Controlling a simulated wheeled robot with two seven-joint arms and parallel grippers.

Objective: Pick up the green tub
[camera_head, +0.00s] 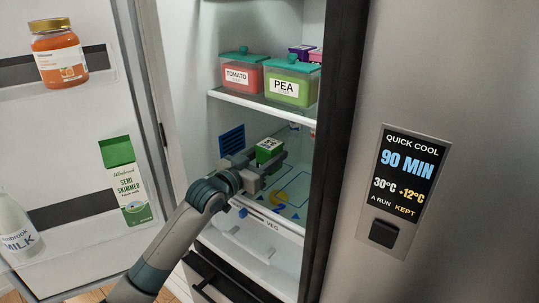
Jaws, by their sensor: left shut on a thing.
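The small green tub (269,148), box-shaped with a white label on its front, is in the open fridge over the lower shelf. My left gripper (264,165) reaches in from the lower left and is shut on it. The fingers hide its lower part, so I cannot tell whether it touches the shelf. A larger green box marked PEA (291,84), with a teal lid, stands on the shelf above. My right gripper is not in view.
A red TOMATO box (243,73) stands beside the PEA box on the upper shelf (262,105). The open door at left holds an orange jar (59,55), a milk carton (126,182) and a milk bottle (17,229). A VEG drawer (265,235) is below.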

